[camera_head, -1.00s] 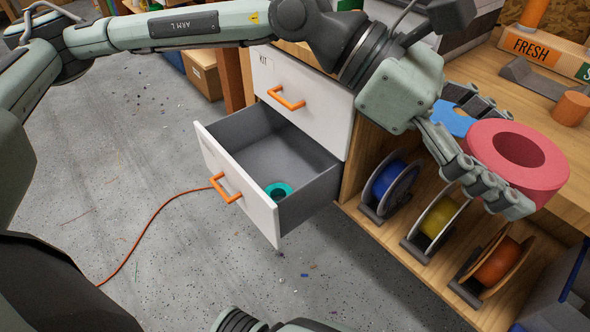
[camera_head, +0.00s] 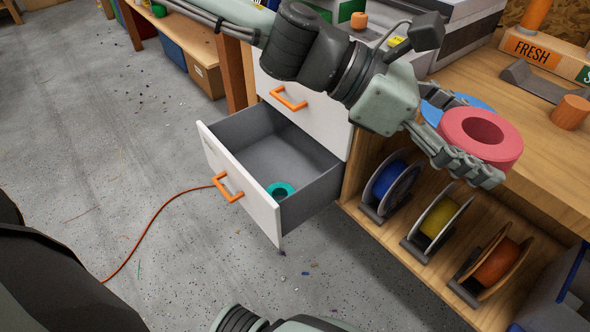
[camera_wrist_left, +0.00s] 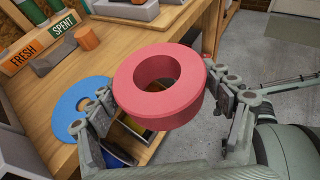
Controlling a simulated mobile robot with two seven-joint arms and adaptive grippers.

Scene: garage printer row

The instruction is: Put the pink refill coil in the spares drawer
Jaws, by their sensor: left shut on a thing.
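The pink refill coil (camera_head: 480,137) is a thick ring held in my left gripper (camera_head: 468,140), above the right-hand bench. In the left wrist view the coil (camera_wrist_left: 182,108) sits between the two fingers of the left gripper (camera_wrist_left: 165,103). The open drawer (camera_head: 240,170) is grey inside with a white front and orange handle. It stands left of and below the gripper. A small teal ring (camera_head: 280,190) lies on its floor near the front right corner. I take this open drawer to be the spares drawer; no label on it is readable. My right gripper is not in view.
A shut drawer (camera_head: 322,111) with an orange handle is above the open one. A blue ring (camera_wrist_left: 78,112) lies on the bench (camera_head: 455,75). Spools in blue, yellow (camera_head: 440,217) and orange stand on the shelf below. An orange cylinder (camera_head: 571,112) stands on the bench.

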